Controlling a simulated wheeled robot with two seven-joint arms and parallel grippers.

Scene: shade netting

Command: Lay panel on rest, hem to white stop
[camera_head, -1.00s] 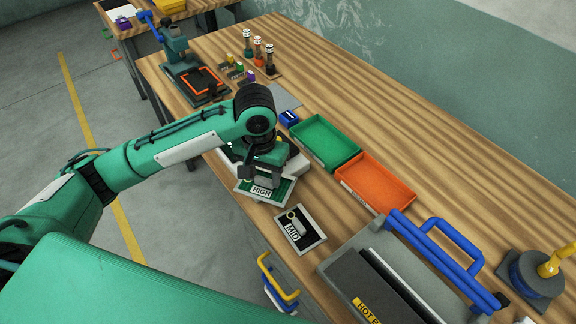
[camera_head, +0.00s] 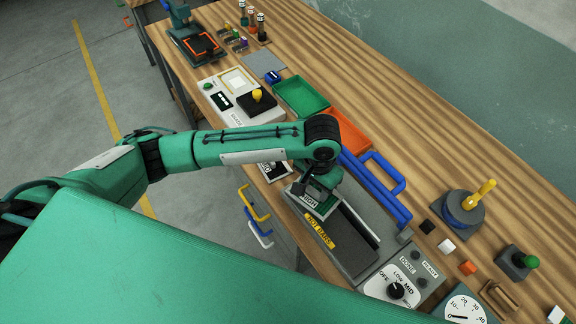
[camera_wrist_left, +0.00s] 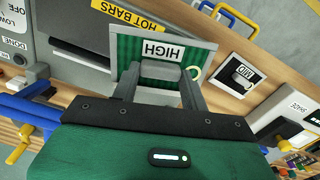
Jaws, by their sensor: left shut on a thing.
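My left gripper (camera_head: 318,186) is shut on a green striped panel (camera_head: 311,203) with a "HIGH" label. The panel also shows in the left wrist view (camera_wrist_left: 135,47), held between the fingers of the gripper (camera_wrist_left: 161,80), with a pale ring at its right side. It is over the far end of the "HOT BARS" machine (camera_head: 318,232), whose dark flat bed (camera_head: 350,250) looks like the rest. A pale strip runs along the bed's right side; I cannot tell whether it is the white stop. Whether the panel touches the bed is unclear. My right gripper is out of view.
A blue handle (camera_head: 385,183) stands up behind the bed. A dial panel (camera_head: 395,288) is at its near end. A "MID" card (camera_head: 273,169) is partly behind my arm. Green (camera_head: 301,97) and orange (camera_head: 347,131) trays lie beyond.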

